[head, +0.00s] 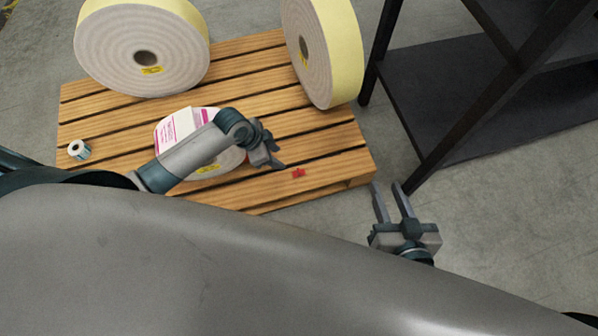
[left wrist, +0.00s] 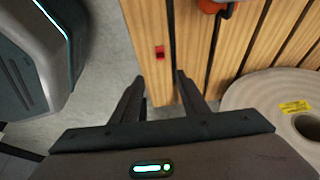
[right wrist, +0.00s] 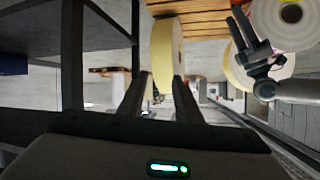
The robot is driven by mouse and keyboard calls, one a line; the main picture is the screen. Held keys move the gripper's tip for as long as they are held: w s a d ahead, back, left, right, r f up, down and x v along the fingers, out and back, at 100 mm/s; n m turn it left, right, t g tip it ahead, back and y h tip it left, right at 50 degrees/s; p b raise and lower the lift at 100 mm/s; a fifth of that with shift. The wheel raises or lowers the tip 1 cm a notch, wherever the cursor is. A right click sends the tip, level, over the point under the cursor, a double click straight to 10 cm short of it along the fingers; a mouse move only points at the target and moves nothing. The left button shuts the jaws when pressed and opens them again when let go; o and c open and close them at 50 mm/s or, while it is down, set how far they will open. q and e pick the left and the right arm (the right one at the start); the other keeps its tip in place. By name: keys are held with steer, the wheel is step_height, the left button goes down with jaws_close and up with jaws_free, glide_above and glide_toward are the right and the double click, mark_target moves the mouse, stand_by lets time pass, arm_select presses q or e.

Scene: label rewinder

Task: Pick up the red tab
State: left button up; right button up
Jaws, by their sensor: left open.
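The small red tab (head: 299,173) lies on a slat near the front right edge of the wooden pallet (head: 330,130). In the left wrist view the tab (left wrist: 159,52) is just beyond and between my open fingertips. My left gripper (head: 278,160) is open and empty, just left of the tab in the head view and apart from it. My right gripper (head: 387,188) has its two fingers apart with nothing between them. It is off the pallet's right front corner, and its fingers (right wrist: 162,77) also show apart in the right wrist view.
Two large rolls, one at back left (head: 110,60) and one upright at back right (head: 345,50), stand on the pallet. A flatter roll with pink-printed labels (head: 180,125) lies partly under my left arm. A small roll (head: 78,150) is at left. A dark shelf frame (head: 450,100) stands right.

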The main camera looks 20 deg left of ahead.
arm_select(q)
steer(key=b, duration=0.2)
glide_toward(299, 170)
steer(key=x, duration=0.1)
steer(key=b+x, duration=0.1)
steer(key=shift+s+f, duration=0.2)
steer(key=shift+f, duration=0.35)
arm_select(e)
step_height(299, 170, up, 13)
steer(key=a+t+y, duration=0.2)
steer(key=t, duration=0.5)
steer(key=shift+a+f+t+y, duration=0.2)
steer(key=shift+a+t+y, duration=0.15)
steer(key=shift+t+y, duration=0.05)
arm_select(q)
steer(key=shift+f+b, duration=0.1)
steer(key=shift+b, duration=0.2)
arm_select(e)
steer(key=shift+w, duration=0.1)
